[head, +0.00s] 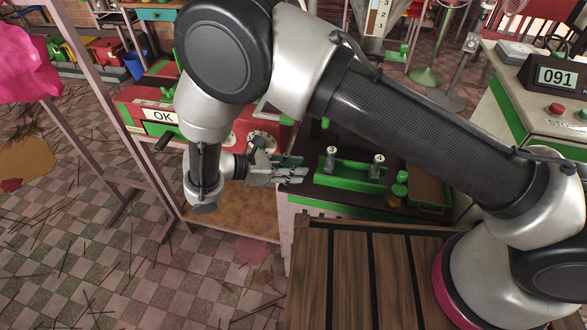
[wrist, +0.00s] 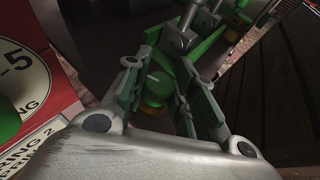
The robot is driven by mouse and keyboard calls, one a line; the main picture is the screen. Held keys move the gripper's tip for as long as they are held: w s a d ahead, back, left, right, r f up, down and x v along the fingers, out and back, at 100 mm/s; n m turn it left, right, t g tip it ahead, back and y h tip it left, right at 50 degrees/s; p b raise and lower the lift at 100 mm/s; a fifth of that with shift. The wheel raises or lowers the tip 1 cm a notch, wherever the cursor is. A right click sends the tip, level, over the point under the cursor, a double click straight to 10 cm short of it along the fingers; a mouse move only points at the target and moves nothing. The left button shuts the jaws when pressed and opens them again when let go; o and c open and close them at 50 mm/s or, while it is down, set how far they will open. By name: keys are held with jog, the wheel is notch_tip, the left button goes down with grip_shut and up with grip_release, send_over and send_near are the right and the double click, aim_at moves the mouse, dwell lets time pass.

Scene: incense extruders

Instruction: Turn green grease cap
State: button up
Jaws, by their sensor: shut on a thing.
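My gripper (head: 289,171) reaches in from the left over the machine's dark top in the head view. In the wrist view my gripper (wrist: 166,78) has its two green-grey fingers on either side of a round green grease cap (wrist: 157,86) with a pale mark on its top. The fingers are shut on the cap. A yellowish part shows just below the cap. In the head view this cap is hidden by the gripper.
A green tray with two metal posts (head: 351,172) stands right of my gripper. Another green knob (head: 400,182) is farther right. A slatted wooden top (head: 390,275) lies in front.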

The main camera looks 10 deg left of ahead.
jog(key=shift+m+g+h, duration=0.5)
jog(key=shift+m+g, duration=0.8)
jog(key=shift+g, duration=0.1)
jog(key=o, duration=1)
jog(key=shift+o, duration=0.2)
jog(key=v, duration=1.2)
jog(key=shift+w, duration=0.2)
jog(key=shift+a, duration=0.1)
